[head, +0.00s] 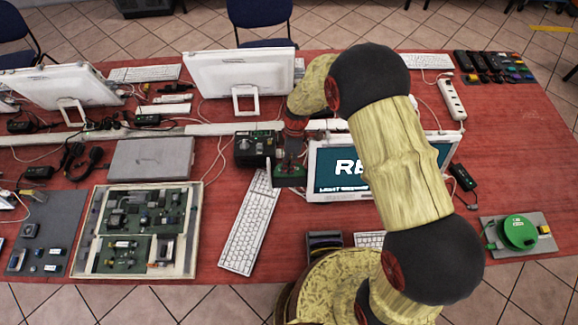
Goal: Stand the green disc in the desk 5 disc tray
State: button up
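My gripper (291,160) is a small dark shape at the end of my arm, over the middle of the desk, left of the screen reading "RE". A green piece with a dark upper part (289,178) is at its fingertips. I cannot tell whether this is the green disc or whether the fingers are closed on it. A dark slotted holder with purple and yellowish edges (325,240), possibly the disc tray, is at the near edge beside my base, partly hidden. A round green labelled thing (518,232) lies on a grey mat at the right.
A black box with a green board (254,150) is just left of my gripper. A white keyboard (249,222) and an open case of circuit boards (138,230) lie further left. A white power strip (452,99) is at the back right. The red desk (520,150) is clear at the right.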

jog(key=o, duration=0.3)
jog(key=shift+g, duration=0.4)
jog(key=shift+s+d+f, duration=0.15)
jog(key=shift+s+f, duration=1.25)
jog(key=shift+s, duration=0.3)
jog(key=w+a+v, duration=0.1)
jog(key=w+v, duration=0.1)
jog(key=v, duration=0.9)
jog(key=shift+d+t, duration=0.2)
jog(key=shift+t, duration=0.1)
jog(key=shift+w, duration=0.1)
jog(key=shift+f, duration=0.1)
